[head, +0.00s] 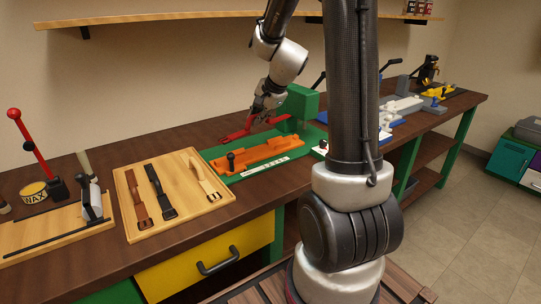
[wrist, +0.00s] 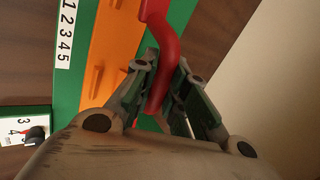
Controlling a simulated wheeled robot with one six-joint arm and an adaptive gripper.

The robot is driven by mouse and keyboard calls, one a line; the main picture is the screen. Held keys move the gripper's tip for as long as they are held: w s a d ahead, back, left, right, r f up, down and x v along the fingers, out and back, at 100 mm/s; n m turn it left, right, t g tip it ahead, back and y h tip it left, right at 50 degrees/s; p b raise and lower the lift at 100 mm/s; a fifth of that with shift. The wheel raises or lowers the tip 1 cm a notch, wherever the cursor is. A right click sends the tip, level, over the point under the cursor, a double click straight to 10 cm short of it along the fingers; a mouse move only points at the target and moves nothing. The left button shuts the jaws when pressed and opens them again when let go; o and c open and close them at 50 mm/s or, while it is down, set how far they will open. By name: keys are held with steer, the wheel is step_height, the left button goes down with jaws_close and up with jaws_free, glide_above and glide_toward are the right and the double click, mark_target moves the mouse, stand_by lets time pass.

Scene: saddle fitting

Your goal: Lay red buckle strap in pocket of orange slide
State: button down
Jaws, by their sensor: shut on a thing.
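My gripper (head: 262,115) is shut on the red buckle strap (head: 236,135). In the wrist view the red strap (wrist: 166,45) bends and runs down between the two fingers (wrist: 165,95). The strap is held above the back side of the orange slide (head: 262,152), apart from it as far as I can tell. The orange slide lies on a green base (head: 215,155) and carries a dark knob (head: 231,158) at its left end. In the wrist view the slide (wrist: 100,45) is left of the strap. The pocket is not clearly seen.
A green block (head: 302,103) stands behind the slide's right end. A numbered strip (head: 265,168) lies in front. A wooden tray (head: 128,180) at left holds brown, black and tan straps, with a gap between black and tan. My arm hides part of the bench.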

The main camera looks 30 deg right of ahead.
steer(key=shift+w+d+r+m+h, duration=0.25)
steer(key=shift+w+d+m+h, duration=0.2)
steer(key=shift+m, duration=0.45)
steer(key=shift+f, duration=0.25)
glide_toward(255, 148)
steer(key=x, duration=0.4)
steer(key=shift+w+d+f, duration=0.1)
steer(key=shift+f, duration=0.15)
steer(key=c, duration=1.4)
jaws_free()
steer(key=shift+c, duration=0.2)
